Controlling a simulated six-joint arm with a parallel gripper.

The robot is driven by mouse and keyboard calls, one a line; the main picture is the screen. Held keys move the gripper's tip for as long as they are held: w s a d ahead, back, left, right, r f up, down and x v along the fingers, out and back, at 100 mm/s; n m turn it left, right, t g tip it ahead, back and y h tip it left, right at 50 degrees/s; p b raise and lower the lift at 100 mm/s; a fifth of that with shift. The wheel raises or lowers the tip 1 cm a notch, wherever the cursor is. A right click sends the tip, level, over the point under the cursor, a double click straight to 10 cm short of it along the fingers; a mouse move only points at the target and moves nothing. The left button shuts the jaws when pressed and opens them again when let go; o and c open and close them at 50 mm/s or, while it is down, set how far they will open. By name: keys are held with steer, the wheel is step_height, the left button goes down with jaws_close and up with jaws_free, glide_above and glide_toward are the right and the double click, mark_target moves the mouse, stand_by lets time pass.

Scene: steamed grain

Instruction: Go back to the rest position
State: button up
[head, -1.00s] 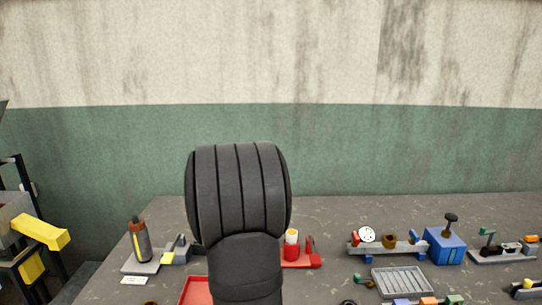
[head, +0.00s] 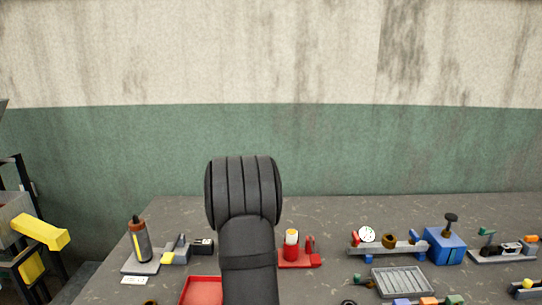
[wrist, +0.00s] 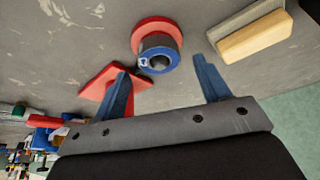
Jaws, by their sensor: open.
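My gripper (wrist: 160,68) shows in the wrist view with its two blue fingers spread apart and nothing held between them. Beyond the fingertips is a red round piece (wrist: 150,27) with a blue-and-black cylinder (wrist: 158,53) on it. Whether the fingers touch it cannot be told, but a gap shows on both sides. A red flat plate (wrist: 100,83) lies behind the left finger. In the head view my dark arm rises in the middle and hides the gripper.
The grey table (head: 330,210) holds a red stand (head: 298,260), a grey bottle on a plate (head: 140,243), a red tray (head: 203,291), a ribbed metal tray (head: 402,281) and a blue box (head: 446,246). A wooden block (wrist: 255,37) lies at upper right in the wrist view. The table's back strip is clear.

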steer(key=shift+w+d+f, duration=0.15)
steer(key=shift+w+f, duration=0.15)
steer(key=shift+f, duration=0.15)
steer(key=shift+r, duration=2.7)
steer(key=shift+s, duration=0.1)
steer(key=o, duration=0.7)
steer(key=shift+s+f+n+t, duration=0.3)
steer(key=shift+s+f, duration=0.05)
steer(key=shift+f, duration=0.05)
steer(key=s+n+t+y, duration=0.1)
steer(key=s, duration=0.1)
steer(key=s+f+n+t+y, duration=0.1)
steer(key=s, duration=0.1)
steer(key=s+a+f+n+t, duration=0.1)
steer(key=s+t, duration=0.1)
steer(key=s, duration=0.1)
steer(key=shift+a+f+y, duration=0.1)
steer(key=shift+f+y, duration=0.15)
steer(key=shift+y, duration=0.15)
steer(key=s+d+r+n+t, duration=0.2)
steer(key=s+d+n+t, duration=0.15)
steer(key=s, duration=0.65)
steer(key=shift+m+t, duration=0.45)
steer(key=shift+t, duration=0.1)
steer(key=x, duration=0.6)
steer(key=a+x, duration=0.1)
steer(key=x, duration=0.3)
steer(key=shift+r, duration=0.15)
